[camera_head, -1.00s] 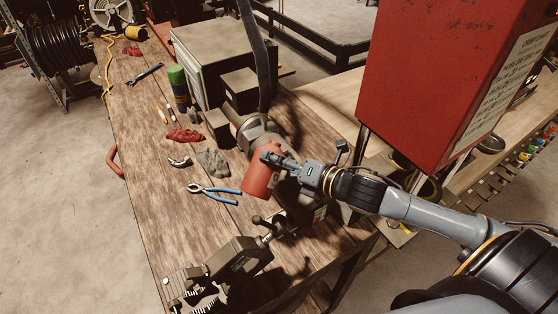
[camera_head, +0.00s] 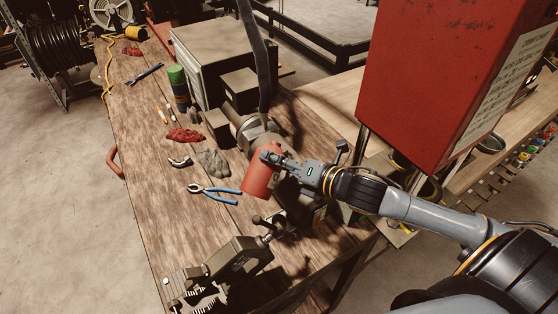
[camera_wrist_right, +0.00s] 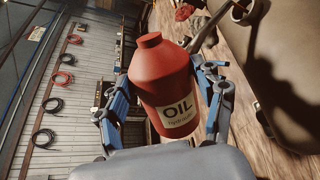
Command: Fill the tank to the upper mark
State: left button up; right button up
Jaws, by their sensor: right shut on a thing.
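A red oil bottle (camera_head: 261,174) is held above the wooden bench, tilted in the head view. In the right wrist view the bottle (camera_wrist_right: 163,82) shows its narrower neck and a label reading "OIL hydraulic". My right gripper (camera_head: 276,160) is shut on the bottle, with a finger on each side of it. A grey rounded body (camera_wrist_right: 281,75) with a short open neck (camera_wrist_right: 242,12) lies right of the bottle in the wrist view. It may be the tank; I see no level mark. My left gripper is not in view.
Blue-handled pliers (camera_head: 214,191), a grey rag (camera_head: 213,163) and a red rag (camera_head: 185,135) lie left of the bottle. A dark clamp-like tool (camera_head: 238,262) stands at the near end. A large red cabinet (camera_head: 440,85) stands at the right, beyond my arm.

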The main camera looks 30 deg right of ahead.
dwell(0.3)
jog(key=shift+s+a+f+n+b, duration=0.1)
jog(key=shift+a+f+n+b, duration=0.15)
jog(key=shift+b, duration=0.3)
jog(key=shift+s+a+f+n+t+h+b, duration=0.2)
jog(key=shift+f+n+t+h+b, duration=0.15)
jog(key=shift+n+b, duration=0.35)
